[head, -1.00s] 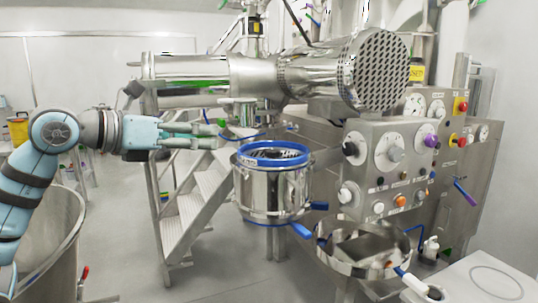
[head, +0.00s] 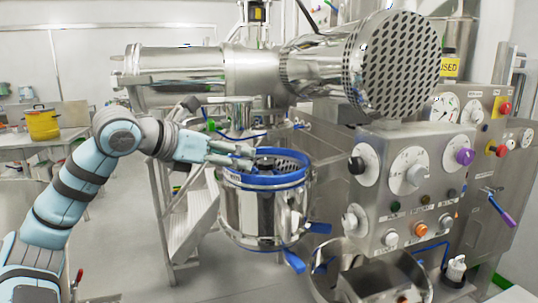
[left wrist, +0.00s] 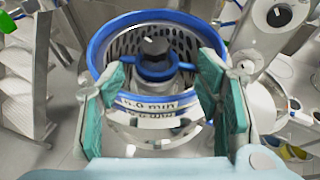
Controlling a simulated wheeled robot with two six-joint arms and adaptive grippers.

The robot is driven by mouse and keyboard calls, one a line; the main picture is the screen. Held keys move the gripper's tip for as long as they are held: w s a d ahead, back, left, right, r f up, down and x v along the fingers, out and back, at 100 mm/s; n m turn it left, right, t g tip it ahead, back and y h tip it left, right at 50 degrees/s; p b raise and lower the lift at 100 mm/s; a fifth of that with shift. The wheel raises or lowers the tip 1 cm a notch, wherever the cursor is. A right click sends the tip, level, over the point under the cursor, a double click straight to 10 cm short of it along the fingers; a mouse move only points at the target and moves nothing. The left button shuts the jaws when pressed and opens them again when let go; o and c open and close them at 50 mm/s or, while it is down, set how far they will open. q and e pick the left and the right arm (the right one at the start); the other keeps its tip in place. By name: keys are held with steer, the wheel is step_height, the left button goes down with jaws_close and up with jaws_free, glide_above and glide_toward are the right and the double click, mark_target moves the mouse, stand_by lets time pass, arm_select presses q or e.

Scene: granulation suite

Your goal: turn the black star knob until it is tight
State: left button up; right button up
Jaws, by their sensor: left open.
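A steel drum with a blue rim (head: 232,181) holds a perforated screen. In the left wrist view, a small black knob (left wrist: 155,45) stands at the middle of the drum (left wrist: 95,55), above a blue hub (left wrist: 153,70); its lobes are too small to make out. My left gripper (head: 240,155) is open and empty at the drum's left rim in the head view. In the left wrist view, its green-padded fingers (left wrist: 162,75) stand apart on either side of the hub, nearer the camera than the knob. I see no contact. My right gripper is out of view.
A control panel (head: 433,205) with dials and knobs, one of them black (head: 357,165), stands to the right. A large perforated cylinder (head: 398,65) hangs above. Blue-handled clamps (head: 292,260) stick out below the drum. A steel bowl (head: 330,250) stands at lower right.

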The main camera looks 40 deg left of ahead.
mark_target(263, 161)
arm_select(q)
steer(key=p+x, duration=0.1)
steer(key=p, duration=0.1)
steer(key=p+x, duration=0.2)
steer(key=shift+w+a+r+p, duration=0.15)
steer(key=shift+a+r+p, duration=0.05)
steer(key=shift+p, duration=0.15)
steer(key=p+x, duration=0.1)
steer(key=x, duration=0.2)
steer(key=p+x, duration=0.1)
steer(key=x, duration=0.2)
steer(key=shift+w+a+f+p, duration=0.15)
steer(key=shift+a+f+p, duration=0.05)
steer(key=shift+f+p, duration=0.1)
steer(key=shift+w+d+f, duration=0.1)
steer(key=shift+w+f, duration=0.2)
steer(key=shift+w, duration=0.05)
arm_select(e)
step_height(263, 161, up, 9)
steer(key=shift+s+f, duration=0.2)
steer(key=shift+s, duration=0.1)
arm_select(q)
steer(key=shift+c, duration=0.2)
